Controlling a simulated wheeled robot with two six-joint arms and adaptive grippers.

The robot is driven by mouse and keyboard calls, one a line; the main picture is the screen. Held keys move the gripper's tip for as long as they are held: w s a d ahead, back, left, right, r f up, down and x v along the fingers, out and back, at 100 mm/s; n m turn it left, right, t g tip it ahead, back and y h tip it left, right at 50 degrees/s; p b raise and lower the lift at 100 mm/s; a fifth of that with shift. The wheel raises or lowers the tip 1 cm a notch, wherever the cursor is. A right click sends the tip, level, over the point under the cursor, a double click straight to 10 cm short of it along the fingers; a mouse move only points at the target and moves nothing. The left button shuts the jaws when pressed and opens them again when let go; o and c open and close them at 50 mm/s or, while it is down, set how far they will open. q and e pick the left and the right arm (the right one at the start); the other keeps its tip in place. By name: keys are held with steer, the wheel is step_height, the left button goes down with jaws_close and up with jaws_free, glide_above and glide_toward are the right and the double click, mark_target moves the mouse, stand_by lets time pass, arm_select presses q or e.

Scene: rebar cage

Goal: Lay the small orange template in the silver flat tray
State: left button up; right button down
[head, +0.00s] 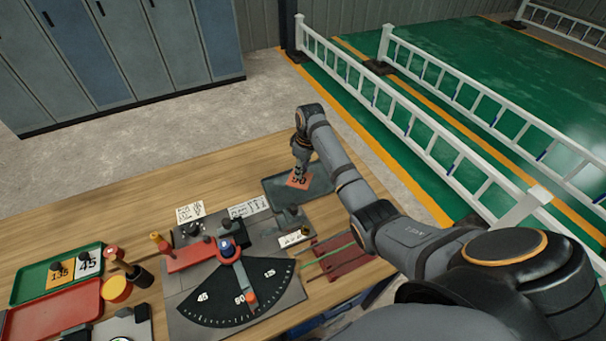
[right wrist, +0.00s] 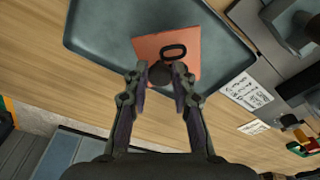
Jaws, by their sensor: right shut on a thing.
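The small orange template (head: 299,180) is a flat square plate with a dark knob and a dark mark on it. It is over the silver flat tray (head: 277,193) at the back right of the table. In the right wrist view the template (right wrist: 198,50) shows inside the outline of the tray (right wrist: 110,30). I cannot tell whether it touches the tray floor. My right gripper (head: 298,171) points down and is shut on the template's knob; its two fingers (right wrist: 166,76) flank the knob in the right wrist view. My left gripper is not in view.
A bending plate with an angle scale (head: 228,295) and a red lever stands in front of the tray. A green tray (head: 50,275) with two numbered templates and a red tray (head: 50,310) are at left.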

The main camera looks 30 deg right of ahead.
mark_target(307, 177)
steer(key=f, duration=0.1)
steer(key=f+p, duration=0.1)
steer(key=f, duration=0.1)
steer(key=shift+w+d+f, duration=0.15)
steer(key=shift+d+f, duration=0.05)
steer(key=shift+d, duration=0.05)
steer(key=shift+f, duration=0.15)
steer(key=shift+f, duration=0.1)
steer(key=c, duration=1.1)
jaws_free()
steer(key=shift+r, duration=0.45)
steer(key=r, duration=0.3)
steer(key=s+r, duration=0.1)
steer(key=r, duration=0.3)
steer(key=r+b, duration=0.1)
steer(key=r, duration=0.3)
steer(key=shift+s+d+r, duration=0.15)
steer(key=shift+d, duration=0.2)
